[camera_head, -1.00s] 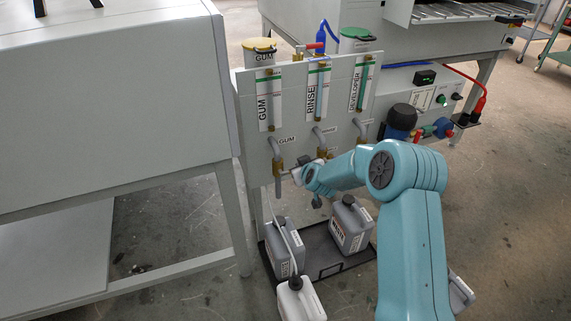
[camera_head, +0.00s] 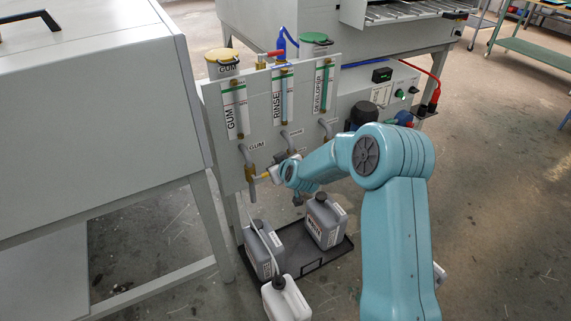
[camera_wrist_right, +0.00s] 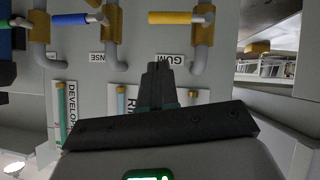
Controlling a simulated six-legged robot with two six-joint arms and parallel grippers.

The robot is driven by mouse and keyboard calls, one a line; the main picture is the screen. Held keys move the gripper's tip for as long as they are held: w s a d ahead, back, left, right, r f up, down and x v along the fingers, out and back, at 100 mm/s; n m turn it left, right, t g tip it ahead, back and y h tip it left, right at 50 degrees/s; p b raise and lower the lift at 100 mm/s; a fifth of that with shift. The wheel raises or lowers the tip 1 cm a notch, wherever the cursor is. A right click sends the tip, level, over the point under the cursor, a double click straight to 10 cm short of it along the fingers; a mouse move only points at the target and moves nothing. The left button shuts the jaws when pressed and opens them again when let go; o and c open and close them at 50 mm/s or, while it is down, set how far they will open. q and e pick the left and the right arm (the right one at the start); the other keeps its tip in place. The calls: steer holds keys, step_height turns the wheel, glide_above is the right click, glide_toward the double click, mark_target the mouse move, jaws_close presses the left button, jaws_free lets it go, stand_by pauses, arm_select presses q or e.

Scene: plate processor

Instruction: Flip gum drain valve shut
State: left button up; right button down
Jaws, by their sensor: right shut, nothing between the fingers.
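The gum drain valve (camera_head: 250,172) is a brass body on a grey pipe below the GUM label on the panel. Its yellow handle (camera_head: 262,176) sticks out sideways to the right, across the pipe. In the upside-down right wrist view, the yellow handle (camera_wrist_right: 172,18) lies level, left of the valve body (camera_wrist_right: 203,16). My right gripper (camera_head: 275,174) is close to the handle's end in the head view. In the wrist view its dark fingers (camera_wrist_right: 160,72) are shut and empty, apart from the handle. My left gripper is in neither view.
The rinse valve with a blue handle (camera_wrist_right: 75,19) is beside the gum valve. Grey jugs (camera_head: 324,220) stand in a black tray (camera_head: 310,268) below, with a white jug (camera_head: 285,300) in front. A large grey cabinet (camera_head: 90,110) stands to the left.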

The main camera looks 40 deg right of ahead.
steer(key=v, duration=0.6)
steer(key=shift+s+d+r+p, duration=0.15)
steer(key=shift+s+d+p, duration=0.1)
steer(key=shift+d+p, duration=0.15)
steer(key=s+a+f+n+g+y, duration=0.2)
steer(key=s+a+f+y, duration=0.1)
steer(key=a+f, duration=0.65)
steer(key=s+a+f+n+g+y, duration=0.1)
steer(key=s+a+f+g+y, duration=0.15)
steer(key=a+f, duration=0.7)
steer(key=s+a+f+m+g+y, duration=0.1)
steer(key=s+a+f+m+g, duration=0.15)
steer(key=s+a, duration=0.6)
steer(key=s+a+f+m+g+y, duration=0.1)
steer(key=s+a+f+g+y, duration=0.3)
steer(key=s, duration=0.8)
step_height(320, 180, up, 24)
steer(key=h+p, duration=0.2)
steer(key=p, duration=1.9)
steer(key=shift+w+a+f+t, duration=0.2)
steer(key=shift+a+t, duration=0.2)
steer(key=shift+a, duration=0.05)
